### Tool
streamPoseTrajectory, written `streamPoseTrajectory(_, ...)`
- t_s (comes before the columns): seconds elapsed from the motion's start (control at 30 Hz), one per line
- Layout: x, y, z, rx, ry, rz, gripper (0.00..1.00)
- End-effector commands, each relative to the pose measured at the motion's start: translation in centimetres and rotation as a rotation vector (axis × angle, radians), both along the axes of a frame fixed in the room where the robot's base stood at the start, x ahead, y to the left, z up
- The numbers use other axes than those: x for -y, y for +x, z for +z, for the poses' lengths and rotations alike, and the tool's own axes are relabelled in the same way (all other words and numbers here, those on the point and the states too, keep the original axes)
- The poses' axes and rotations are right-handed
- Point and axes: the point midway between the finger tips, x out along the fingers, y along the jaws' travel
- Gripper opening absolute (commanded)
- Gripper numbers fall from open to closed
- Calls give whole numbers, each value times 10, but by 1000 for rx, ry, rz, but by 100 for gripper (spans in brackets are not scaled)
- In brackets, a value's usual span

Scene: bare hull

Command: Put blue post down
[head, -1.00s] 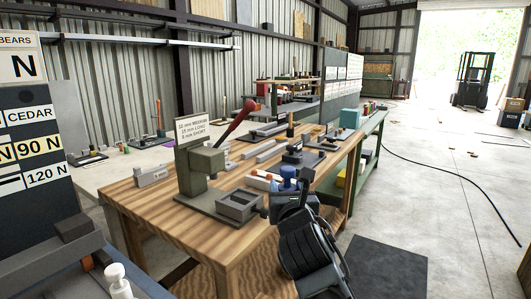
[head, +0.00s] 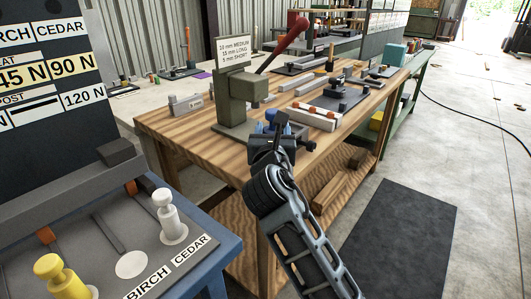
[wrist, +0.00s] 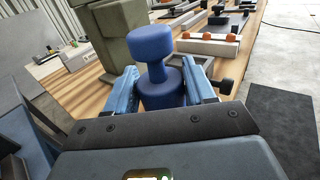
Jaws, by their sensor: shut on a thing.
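The blue post (wrist: 157,62) has a round cap, a narrow neck and a wide base, and is upright in the wrist view. My gripper (wrist: 160,95) is shut on its lower part, one finger on each side. In the head view the blue post (head: 270,117) shows small above my gripper (head: 268,135), partly hidden by it. My gripper is in front of the wooden bench's near edge. A white post (head: 170,218) and a yellow post (head: 58,275) stand on the grey board (head: 120,238) at lower left, with a bare pale disc (head: 131,264) between them.
A green press (head: 236,100) with a red lever stands on the wooden bench (head: 180,130). A dark sign panel (head: 50,130) rises behind the board. The label (head: 165,280) on the board's front reads BIRCH and CEDAR. A dark mat (head: 395,240) lies on the floor.

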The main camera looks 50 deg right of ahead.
Motion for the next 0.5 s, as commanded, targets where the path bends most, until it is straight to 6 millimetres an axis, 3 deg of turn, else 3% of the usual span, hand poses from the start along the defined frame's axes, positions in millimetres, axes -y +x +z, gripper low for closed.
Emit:
streamPoseTrajectory(0.13,-10,13,-8,3,-3,2,0)
streamPoseTrajectory(0.33,-13,16,-16,2,-2,0,0)
streamPoseTrajectory(0.5,-12,15,-39,0,-2,0,0)
